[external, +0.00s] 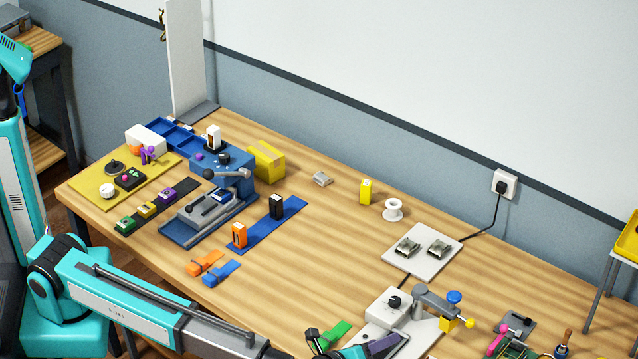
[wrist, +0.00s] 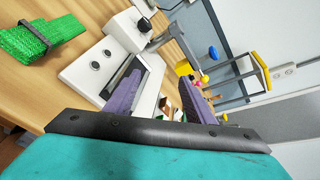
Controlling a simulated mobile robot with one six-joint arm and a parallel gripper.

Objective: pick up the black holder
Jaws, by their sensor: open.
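The black holder (external: 276,207) stands upright on a blue strip mat in the external view, right of an orange holder (external: 239,236). It does not show in the wrist view. My gripper shows in the wrist view (wrist: 162,80) with its two purple fingers spread apart and nothing held between them. In the external view my gripper is partly cut off at the bottom edge, well to the right of and nearer the camera than the black holder, by the white device.
A blue press (external: 222,175) stands left of the black holder. Orange (external: 205,262) and blue (external: 222,272) straps lie in front of the mat. A green strap (wrist: 42,38) and a white device (wrist: 90,72) are near my gripper.

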